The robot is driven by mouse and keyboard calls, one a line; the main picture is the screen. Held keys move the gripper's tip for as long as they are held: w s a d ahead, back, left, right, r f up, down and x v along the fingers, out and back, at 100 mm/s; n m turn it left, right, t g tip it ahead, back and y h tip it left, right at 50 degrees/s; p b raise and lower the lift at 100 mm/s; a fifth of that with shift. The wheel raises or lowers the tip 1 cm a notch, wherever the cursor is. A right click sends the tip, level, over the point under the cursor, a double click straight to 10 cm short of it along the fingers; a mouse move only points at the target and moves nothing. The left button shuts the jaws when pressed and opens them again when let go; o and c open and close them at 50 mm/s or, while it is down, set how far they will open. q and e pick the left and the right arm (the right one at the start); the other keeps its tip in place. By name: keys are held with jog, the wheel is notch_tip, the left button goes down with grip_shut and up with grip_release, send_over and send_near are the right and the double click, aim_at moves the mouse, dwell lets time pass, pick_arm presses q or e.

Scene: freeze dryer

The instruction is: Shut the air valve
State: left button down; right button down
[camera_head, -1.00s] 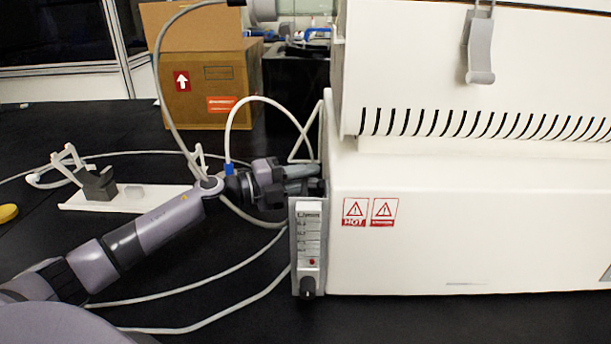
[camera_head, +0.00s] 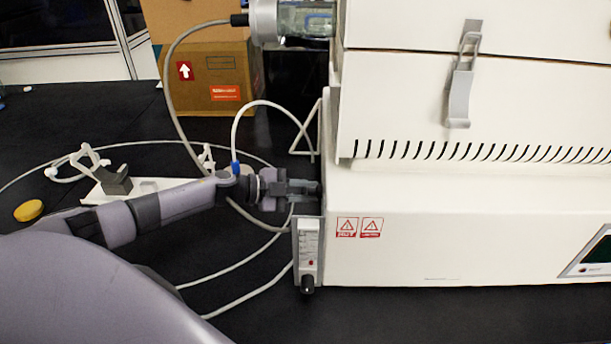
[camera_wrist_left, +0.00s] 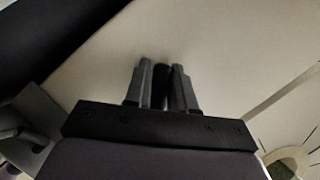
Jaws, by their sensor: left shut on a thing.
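The white freeze dryer (camera_head: 440,230) stands at the right in the head view. My left gripper (camera_head: 308,189) is at its left side wall, just above the flow meter panel (camera_head: 308,245). In the left wrist view my left gripper (camera_wrist_left: 161,72) is shut on a small dark knob-like part (camera_wrist_left: 160,86) against the pale wall. This seems to be the air valve, but the fingers hide most of it, so its setting cannot be read. A black knob (camera_head: 308,284) at the panel's foot is untouched. My right gripper is not in view.
A white hose (camera_head: 268,102) arches behind my left gripper, and cables (camera_head: 240,300) loop over the black table below it. A white holder plate (camera_head: 145,186) lies behind my left arm. A yellow disc (camera_head: 28,211) is at left. A cardboard box (camera_head: 215,80) stands behind.

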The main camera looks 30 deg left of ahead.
pick_arm(q)
jog(key=n, duration=0.1)
jog(key=n+g, duration=0.1)
jog(key=shift+s+d+f+n+g, duration=0.2)
jog(key=shift+s+f+n+g, duration=0.1)
jog(key=shift+s+f, duration=0.1)
jog(key=shift+s+d+f+n+g+h, duration=0.15)
jog(key=shift+s+n+g+h, duration=0.1)
jog(key=shift+n+g, duration=0.3)
jog(key=shift+s+d+r+n+g+h, duration=0.1)
jog(key=shift+s+d+n+g+h, duration=0.15)
jog(key=shift+n, duration=0.45)
jog(key=shift+s+d+f+n+g+h, duration=0.1)
jog(key=shift+s+n+g+h, duration=0.15)
jog(key=shift+n+g, duration=0.35)
jog(key=c, duration=1)
grip_release()
jog(key=shift+c, duration=0.2)
jog(key=v, duration=0.7)
jog(key=shift+b, duration=0.4)
jog(key=shift+s+a, duration=0.1)
